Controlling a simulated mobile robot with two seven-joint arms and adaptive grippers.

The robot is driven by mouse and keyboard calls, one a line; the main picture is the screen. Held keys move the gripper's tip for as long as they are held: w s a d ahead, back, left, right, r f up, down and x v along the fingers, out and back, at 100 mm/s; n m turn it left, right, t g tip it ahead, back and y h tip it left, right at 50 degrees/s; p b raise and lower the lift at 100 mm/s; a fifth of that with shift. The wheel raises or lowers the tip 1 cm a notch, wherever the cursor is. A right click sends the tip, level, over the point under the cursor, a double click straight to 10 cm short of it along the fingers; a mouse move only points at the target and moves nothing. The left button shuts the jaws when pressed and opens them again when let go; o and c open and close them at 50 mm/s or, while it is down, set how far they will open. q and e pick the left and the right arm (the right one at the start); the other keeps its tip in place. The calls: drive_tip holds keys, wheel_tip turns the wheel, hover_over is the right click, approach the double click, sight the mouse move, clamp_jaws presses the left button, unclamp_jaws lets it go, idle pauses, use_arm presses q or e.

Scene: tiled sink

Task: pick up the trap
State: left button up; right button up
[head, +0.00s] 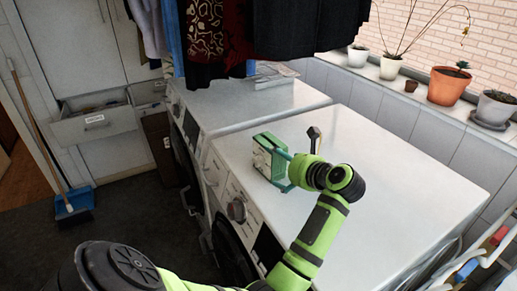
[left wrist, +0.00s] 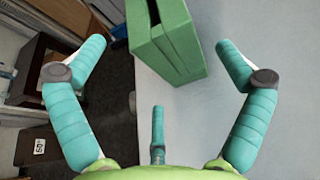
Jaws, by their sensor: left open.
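The trap (head: 263,157) is a green box with a pale patterned face. It stands on the white top of the nearer washing machine, close to its front edge. My left gripper (head: 283,171) is beside it on the right, with its teal fingers spread. In the left wrist view the trap (left wrist: 168,45) lies ahead, between the two side fingers of my open left gripper (left wrist: 161,50). Gaps show on both sides, wider on the left. A third finger points at it from below. My right gripper is not in view.
The nearer machine top (head: 385,185) is mostly clear. A small dark object (head: 313,133) shows just behind my gripper. Clothes (head: 310,25) hang above the farther machine. Potted plants (head: 447,86) line the sill. A drying rack (head: 490,250) stands at lower right.

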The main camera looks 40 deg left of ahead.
sight(270, 161)
use_arm(q)
drive_tip(key=p+x, duration=0.3)
drive_tip(key=x, duration=0.1)
drive_tip(key=p+x, duration=0.1)
drive_tip(key=x, duration=0.1)
drive_tip(key=shift+w+f, duration=0.1)
drive_tip(key=shift+f, duration=0.3)
drive_tip(key=shift+a+f, duration=0.15)
drive_tip(key=c, duration=1.2)
drive_tip(key=shift+c, duration=0.2)
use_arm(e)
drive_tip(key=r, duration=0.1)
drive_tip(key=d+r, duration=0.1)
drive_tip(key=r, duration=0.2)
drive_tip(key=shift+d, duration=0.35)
